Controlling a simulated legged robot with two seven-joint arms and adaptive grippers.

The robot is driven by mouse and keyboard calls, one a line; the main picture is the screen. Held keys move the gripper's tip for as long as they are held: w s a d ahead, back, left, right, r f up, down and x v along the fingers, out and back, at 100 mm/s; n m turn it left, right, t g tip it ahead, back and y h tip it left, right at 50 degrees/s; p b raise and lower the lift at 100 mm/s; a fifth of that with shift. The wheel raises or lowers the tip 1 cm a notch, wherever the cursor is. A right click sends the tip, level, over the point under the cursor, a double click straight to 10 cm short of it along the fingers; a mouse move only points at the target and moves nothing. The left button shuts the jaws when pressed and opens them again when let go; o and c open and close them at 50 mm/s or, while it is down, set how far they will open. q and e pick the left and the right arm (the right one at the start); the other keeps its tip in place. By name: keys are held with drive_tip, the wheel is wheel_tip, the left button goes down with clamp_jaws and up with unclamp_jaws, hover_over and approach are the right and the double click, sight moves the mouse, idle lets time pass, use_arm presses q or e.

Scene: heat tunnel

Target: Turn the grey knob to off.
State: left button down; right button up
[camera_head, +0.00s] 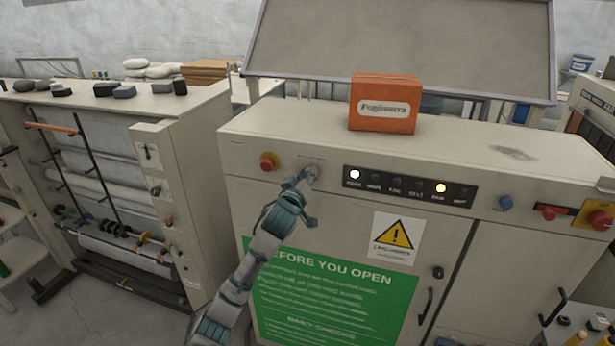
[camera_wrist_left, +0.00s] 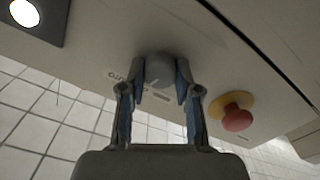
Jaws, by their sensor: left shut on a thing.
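The grey knob (camera_wrist_left: 159,72) sits on the beige front panel of the machine. In the left wrist view it is between the two fingers of my left gripper (camera_wrist_left: 157,80), which is shut on it. A short pale mark shows on the knob's face, and a label beside it is partly covered. In the head view my left gripper (camera_head: 305,178) reaches the panel and hides most of the knob. My right gripper is in neither view.
A red emergency button (camera_head: 268,161) is left of the knob. A black indicator strip (camera_head: 408,187) with a white and a yellow light lit is to its right. An orange box (camera_head: 383,103) stands on top. A blue knob (camera_head: 505,203) and red switch (camera_head: 549,212) are farther right.

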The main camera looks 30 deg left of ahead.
use_arm(q)
drive_tip(key=n, duration=0.1)
drive_tip(key=n+p, duration=0.1)
drive_tip(key=n, duration=0.1)
drive_tip(key=shift+f, duration=0.35)
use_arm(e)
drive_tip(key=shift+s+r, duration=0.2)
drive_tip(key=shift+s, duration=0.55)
use_arm(q)
drive_tip(key=c, duration=1)
unclamp_jaws()
drive_tip(key=shift+o, duration=0.9)
drive_tip(key=shift+w+a, duration=0.1)
drive_tip(key=shift+w, duration=0.05)
drive_tip(key=shift+r, duration=0.1)
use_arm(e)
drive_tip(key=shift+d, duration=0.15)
